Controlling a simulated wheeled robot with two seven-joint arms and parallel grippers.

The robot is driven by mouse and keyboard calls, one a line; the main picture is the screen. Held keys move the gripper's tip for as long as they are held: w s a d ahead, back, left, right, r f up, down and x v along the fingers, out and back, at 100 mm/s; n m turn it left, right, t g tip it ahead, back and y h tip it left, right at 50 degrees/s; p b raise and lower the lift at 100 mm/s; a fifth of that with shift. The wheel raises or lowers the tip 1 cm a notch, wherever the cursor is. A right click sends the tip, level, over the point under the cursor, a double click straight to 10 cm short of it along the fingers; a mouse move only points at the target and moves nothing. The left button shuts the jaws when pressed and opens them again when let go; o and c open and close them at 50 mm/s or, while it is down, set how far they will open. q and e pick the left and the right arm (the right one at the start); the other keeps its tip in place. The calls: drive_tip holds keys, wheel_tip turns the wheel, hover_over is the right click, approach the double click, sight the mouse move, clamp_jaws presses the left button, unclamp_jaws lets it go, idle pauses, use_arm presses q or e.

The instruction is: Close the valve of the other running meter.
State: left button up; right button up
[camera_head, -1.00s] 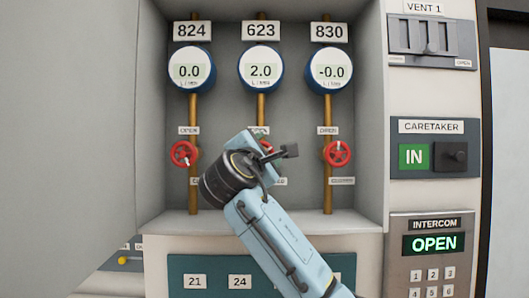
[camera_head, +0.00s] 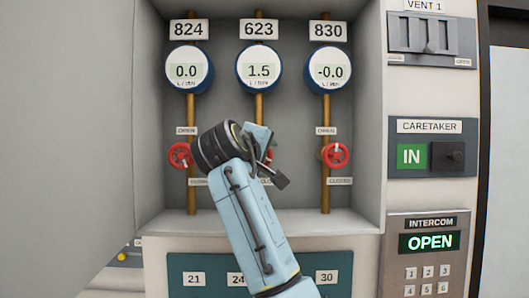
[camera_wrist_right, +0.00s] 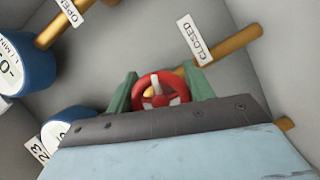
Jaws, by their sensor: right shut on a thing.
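Meter 623 (camera_head: 259,70) is the middle of three round blue-rimmed meters and reads 1.5. Its red valve wheel (camera_wrist_right: 160,92) sits between the green fingers of my right gripper (camera_wrist_right: 161,88), which is shut on it. In the head view my right gripper (camera_head: 264,156) covers most of that wheel. Meter 824 (camera_head: 187,72) reads 0.0, with its red wheel (camera_head: 180,156) below. Meter 830 (camera_head: 327,73) reads -0.0, with its red wheel (camera_head: 335,156) below. My left gripper is out of view.
The meters sit in a recessed grey cabinet with a wall on each side and a ledge (camera_head: 334,222) below. To the right are the vent panel (camera_head: 423,37), the caretaker panel (camera_head: 430,157) and the intercom (camera_head: 430,250). A numbered panel (camera_head: 205,265) lies below.

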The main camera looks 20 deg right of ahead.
drive_tip(key=m, duration=0.1)
drive_tip(key=m+y+p, duration=0.1)
drive_tip(key=shift+a+f+m, duration=0.15)
drive_tip(key=shift+f+m, duration=0.05)
drive_tip(key=shift+m, duration=0.2)
drive_tip(key=shift+w+a+f+m+y+p, duration=0.1)
drive_tip(key=shift+m+y+p, duration=0.25)
drive_tip(key=shift+m+y, duration=0.3)
drive_tip(key=shift+a+f+m+y+p, duration=0.1)
drive_tip(key=shift+m+y+p, duration=0.3)
drive_tip(key=shift+m, duration=0.45)
drive_tip(key=shift+g, duration=0.3)
drive_tip(key=o, duration=0.9)
drive_tip(key=shift+o, duration=0.2)
drive_tip(key=b+v, duration=0.4)
drive_tip(key=v, duration=0.9)
drive_tip(key=shift+s, duration=0.25)
drive_tip(key=shift+r, duration=0.1)
